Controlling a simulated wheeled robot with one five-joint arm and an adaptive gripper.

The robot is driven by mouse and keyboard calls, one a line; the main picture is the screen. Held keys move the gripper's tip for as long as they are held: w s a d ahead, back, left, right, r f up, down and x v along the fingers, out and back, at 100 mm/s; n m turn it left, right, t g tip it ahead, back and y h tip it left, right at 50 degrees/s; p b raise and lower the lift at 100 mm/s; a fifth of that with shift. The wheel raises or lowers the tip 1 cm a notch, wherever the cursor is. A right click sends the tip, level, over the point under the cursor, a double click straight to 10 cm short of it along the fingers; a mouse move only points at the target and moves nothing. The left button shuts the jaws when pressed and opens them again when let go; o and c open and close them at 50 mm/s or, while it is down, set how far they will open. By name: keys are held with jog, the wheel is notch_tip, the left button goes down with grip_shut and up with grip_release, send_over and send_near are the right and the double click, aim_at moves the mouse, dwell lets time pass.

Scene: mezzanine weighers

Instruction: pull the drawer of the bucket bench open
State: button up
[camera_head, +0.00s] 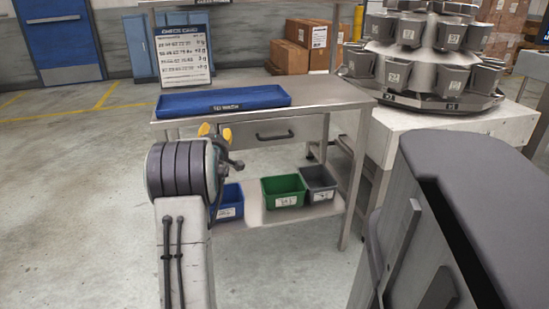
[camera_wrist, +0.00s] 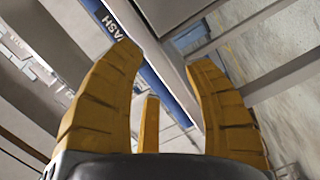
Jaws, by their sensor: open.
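The bucket bench (camera_head: 335,92) is a steel table in the middle of the head view. Its drawer (camera_head: 305,128) sits under the top and looks closed, with a dark bar handle (camera_head: 275,136) across its front. My gripper (camera_head: 215,130) has yellow fingers and is just left of the drawer front in the picture, apart from the handle. In the wrist view my gripper (camera_wrist: 168,52) is open, with nothing between its fingers. The handle is not clearly seen there. My arm hides the bench's front left part.
A blue tray (camera_head: 178,104) lies on the bench top, with a sign board (camera_head: 184,58) behind it. Blue (camera_head: 231,203), green (camera_head: 284,190) and grey (camera_head: 319,182) bins stand on the lower shelf. A multihead weigher (camera_head: 430,55) stands at right. Floor at left is clear.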

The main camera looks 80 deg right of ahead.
aim_at(278, 138)
jog(key=s+d+f+g+h+b, duration=0.2)
jog(key=s+d+f, duration=0.15)
jog(key=s, duration=0.55)
jog(key=s+d+f+g+h+b, duration=0.1)
jog(key=s+d+f+g+b, duration=0.2)
jog(key=s, duration=0.5)
jog(key=d+b, duration=0.4)
jog(key=shift+s+d+b, duration=0.3)
jog(key=shift+d+b, duration=0.05)
jog(key=shift+d+r, duration=0.2)
jog(key=shift+d, duration=0.8)
jog(key=shift+t, duration=0.3)
grip_shut()
